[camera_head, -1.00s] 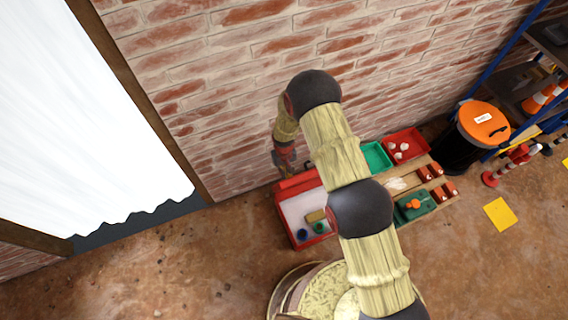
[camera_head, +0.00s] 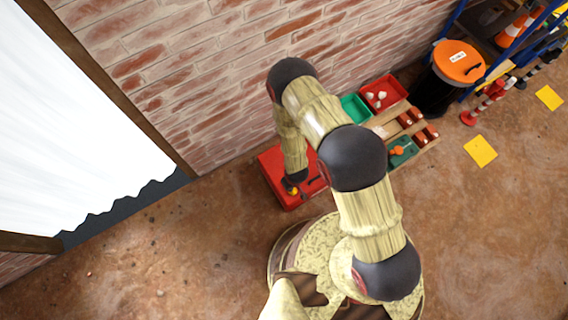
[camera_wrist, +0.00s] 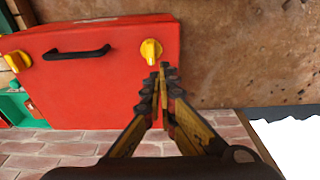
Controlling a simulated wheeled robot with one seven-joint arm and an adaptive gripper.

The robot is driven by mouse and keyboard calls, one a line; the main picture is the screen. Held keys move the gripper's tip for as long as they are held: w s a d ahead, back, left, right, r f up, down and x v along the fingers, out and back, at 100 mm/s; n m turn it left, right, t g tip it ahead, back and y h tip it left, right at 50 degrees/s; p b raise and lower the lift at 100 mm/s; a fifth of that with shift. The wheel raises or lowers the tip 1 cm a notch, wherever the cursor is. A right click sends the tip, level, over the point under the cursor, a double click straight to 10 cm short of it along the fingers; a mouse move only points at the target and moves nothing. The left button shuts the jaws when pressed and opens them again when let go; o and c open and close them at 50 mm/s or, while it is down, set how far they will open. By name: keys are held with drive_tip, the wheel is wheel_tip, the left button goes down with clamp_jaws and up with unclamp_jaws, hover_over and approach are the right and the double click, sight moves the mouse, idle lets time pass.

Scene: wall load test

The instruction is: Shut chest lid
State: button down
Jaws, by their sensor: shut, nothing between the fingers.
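The red chest (camera_head: 271,170) stands on the floor against the brick wall, left of the work bench. Its red lid (camera_wrist: 85,90) now lies over the box, and the inside is hidden. I cannot tell whether a thin gap is left at the rim. The lid side has a black handle (camera_wrist: 77,52) and two yellow latches, one on the right (camera_wrist: 151,50) and one on the left (camera_wrist: 17,61). My gripper (camera_wrist: 165,68) is shut and empty, its tips over the lid's right edge close to the right latch. Contact is unclear. In the head view my arm hides most of the gripper.
A green bin (camera_head: 355,107) and a red bin (camera_head: 383,93) stand right of the chest, by a wooden bench with tools. A black barrel with an orange lid (camera_head: 459,62) stands farther right. The brown floor (camera_head: 150,265) in front is clear.

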drive_tip(key=s+d+f+b, duration=0.1)
drive_tip(key=s+f+b, duration=0.1)
drive_tip(key=f, duration=0.4)
drive_tip(key=s+d+f+b, duration=0.2)
drive_tip(key=f+b, duration=0.1)
drive_tip(key=f, duration=0.3)
drive_tip(key=shift+s, duration=0.15)
drive_tip(key=shift+f, duration=0.1)
